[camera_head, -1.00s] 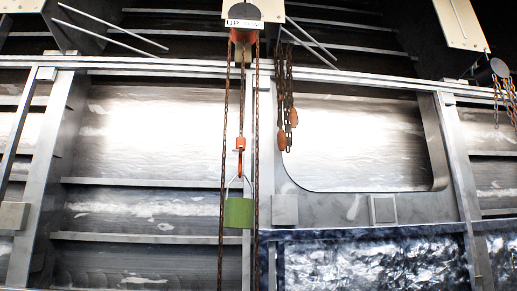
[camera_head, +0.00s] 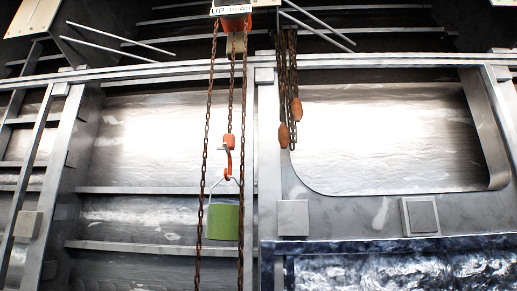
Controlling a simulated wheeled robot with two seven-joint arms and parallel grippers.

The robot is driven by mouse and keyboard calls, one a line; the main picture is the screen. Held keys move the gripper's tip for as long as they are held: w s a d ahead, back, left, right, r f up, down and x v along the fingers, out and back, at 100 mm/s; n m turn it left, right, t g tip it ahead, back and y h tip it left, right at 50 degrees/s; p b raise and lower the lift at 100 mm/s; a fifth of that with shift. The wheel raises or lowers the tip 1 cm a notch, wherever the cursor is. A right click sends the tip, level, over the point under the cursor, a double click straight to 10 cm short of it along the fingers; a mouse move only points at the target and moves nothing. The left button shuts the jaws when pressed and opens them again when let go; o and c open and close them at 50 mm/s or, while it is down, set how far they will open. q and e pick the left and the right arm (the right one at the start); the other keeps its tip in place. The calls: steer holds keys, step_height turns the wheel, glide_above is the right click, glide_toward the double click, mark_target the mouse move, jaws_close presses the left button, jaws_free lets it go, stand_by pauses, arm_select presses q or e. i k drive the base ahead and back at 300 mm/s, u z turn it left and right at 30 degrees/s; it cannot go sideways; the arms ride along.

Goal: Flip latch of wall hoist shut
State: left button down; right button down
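The wall hoist (camera_head: 236,22) hangs at the top centre, with an orange body cut off by the upper edge and a plate lettered "UP" and a second, blurred word. Rusty chains run down from it. A middle chain ends in an orange hook (camera_head: 228,160). A green cylindrical load (camera_head: 223,221) with a wire bail hangs from the hook. The latch on the hook is too small to tell whether it is open or shut. Neither of my grippers shows in this view.
More chains with orange pendants (camera_head: 283,135) hang right of the hoist. Behind stands a grey metal wall with ribs and a large rounded panel (camera_head: 390,130). Grey boxes (camera_head: 419,216) sit on the wall. Thin rods (camera_head: 118,38) jut out at the top.

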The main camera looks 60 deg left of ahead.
mark_target(225, 147)
steer(key=u, duration=0.25)
steer(key=i, duration=0.75)
steer(key=u, duration=1.05)
steer(key=i, duration=0.55)
steer(key=u, duration=0.55)
